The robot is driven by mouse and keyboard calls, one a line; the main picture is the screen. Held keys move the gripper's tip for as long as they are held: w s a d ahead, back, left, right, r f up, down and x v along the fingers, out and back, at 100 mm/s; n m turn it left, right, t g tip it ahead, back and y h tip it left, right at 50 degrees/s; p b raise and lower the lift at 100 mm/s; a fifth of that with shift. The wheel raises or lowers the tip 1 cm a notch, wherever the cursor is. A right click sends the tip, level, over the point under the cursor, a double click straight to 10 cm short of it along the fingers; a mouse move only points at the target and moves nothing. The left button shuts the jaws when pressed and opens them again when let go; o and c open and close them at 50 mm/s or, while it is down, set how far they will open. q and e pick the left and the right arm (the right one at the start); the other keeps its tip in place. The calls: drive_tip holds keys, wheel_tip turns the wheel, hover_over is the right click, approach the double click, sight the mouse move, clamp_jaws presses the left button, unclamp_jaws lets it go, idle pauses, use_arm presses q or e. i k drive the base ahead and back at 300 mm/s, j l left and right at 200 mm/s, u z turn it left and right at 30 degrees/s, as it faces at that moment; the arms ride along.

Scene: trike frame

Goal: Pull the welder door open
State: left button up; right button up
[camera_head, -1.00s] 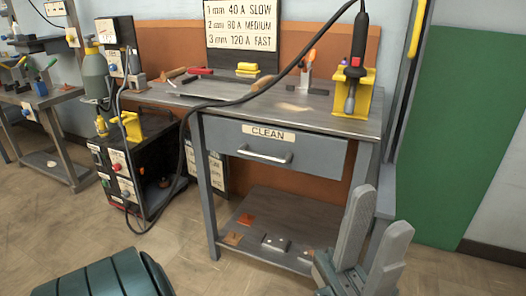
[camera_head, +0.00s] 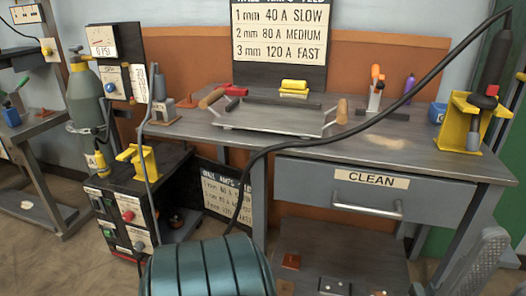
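The welder (camera_head: 119,218) is a black box on the floor at the left, with white labels and red, green and white knobs on its front panel. A yellow bracket (camera_head: 138,166) stands on its top. Its right side is dark and partly hidden behind a cable, so I cannot tell how the door stands. My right gripper (camera_head: 505,262) is at the bottom right corner, partly cut off by the picture edge. Its grey fingers look apart, with nothing seen between them, far from the welder.
A grey gas cylinder (camera_head: 84,98) stands behind the welder. A workbench with a drawer marked CLEAN (camera_head: 372,180) fills the right. A black cable (camera_head: 330,140) crosses the benchtop and hangs near the welder. Another bench (camera_head: 38,130) stands at far left. Some floor between is clear.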

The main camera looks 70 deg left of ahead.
sight(219, 182)
drive_tip(key=k+j, duration=0.3)
drive_tip(key=j, duration=0.2)
drive_tip(key=k+j+z, duration=0.1)
drive_tip(key=k+j, duration=0.15)
drive_tip(key=j, duration=0.25)
drive_tip(key=k+j, duration=0.3)
drive_tip(key=j, duration=0.2)
drive_tip(key=k+j, duration=0.3)
drive_tip(key=j, duration=0.15)
drive_tip(key=k+j+z, duration=0.1)
drive_tip(key=k+j, duration=0.2)
drive_tip(key=j, duration=0.2)
